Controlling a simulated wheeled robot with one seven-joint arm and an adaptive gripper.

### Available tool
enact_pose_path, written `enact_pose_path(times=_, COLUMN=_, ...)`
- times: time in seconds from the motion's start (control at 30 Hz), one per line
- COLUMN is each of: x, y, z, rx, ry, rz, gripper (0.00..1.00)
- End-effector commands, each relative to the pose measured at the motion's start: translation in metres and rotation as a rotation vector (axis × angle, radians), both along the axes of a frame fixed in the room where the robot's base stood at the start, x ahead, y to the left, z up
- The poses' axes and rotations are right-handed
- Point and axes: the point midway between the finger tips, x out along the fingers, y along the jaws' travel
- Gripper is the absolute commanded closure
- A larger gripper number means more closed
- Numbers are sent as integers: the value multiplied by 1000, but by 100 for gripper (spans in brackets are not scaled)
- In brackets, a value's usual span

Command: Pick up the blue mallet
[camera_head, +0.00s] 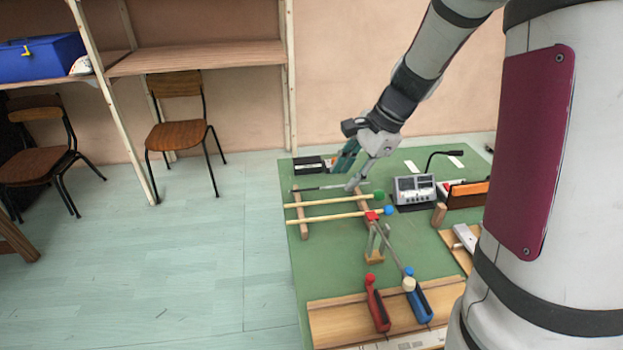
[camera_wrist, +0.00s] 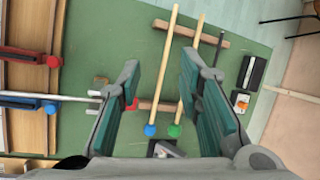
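The blue mallet is a pale wooden stick with a blue ball head (camera_head: 388,210). It lies across two wooden rails on the green table, beside a similar green-headed mallet (camera_head: 379,196). In the wrist view the blue mallet's stick (camera_wrist: 164,60) runs between my fingers, with its blue head low in the picture. The green-headed mallet (camera_wrist: 186,80) lies just right of it, close to my right finger. My gripper (camera_head: 351,172) is open and empty above the rails, and it also shows in the wrist view (camera_wrist: 160,72). I cannot tell its exact height above the sticks.
A dark thin rod (camera_head: 325,187) lies behind the mallets. A red block (camera_head: 372,215) sits by the right rail. A grey device (camera_head: 414,189) stands to the right. Red-handled (camera_head: 378,308) and blue-handled (camera_head: 419,305) tools lie on a wooden board in front.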

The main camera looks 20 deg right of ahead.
Motion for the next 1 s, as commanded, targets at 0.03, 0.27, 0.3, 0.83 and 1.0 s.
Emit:
enact_pose_path(times=0.03, x=10, y=-9, z=-20, rx=20, ry=24, rz=-55, gripper=68)
enact_pose_path(times=0.27, x=28, y=-28, z=-54, rx=69, ry=69, rz=-193, gripper=68)
enact_pose_path(times=0.3, x=29, y=-27, z=-58, rx=71, ry=71, rz=-198, gripper=68)
enact_pose_path(times=0.83, x=49, y=0, z=-129, rx=70, ry=71, rz=-198, gripper=68)
enact_pose_path(times=1.0, x=51, y=2, z=-135, rx=71, ry=71, rz=-197, gripper=68)
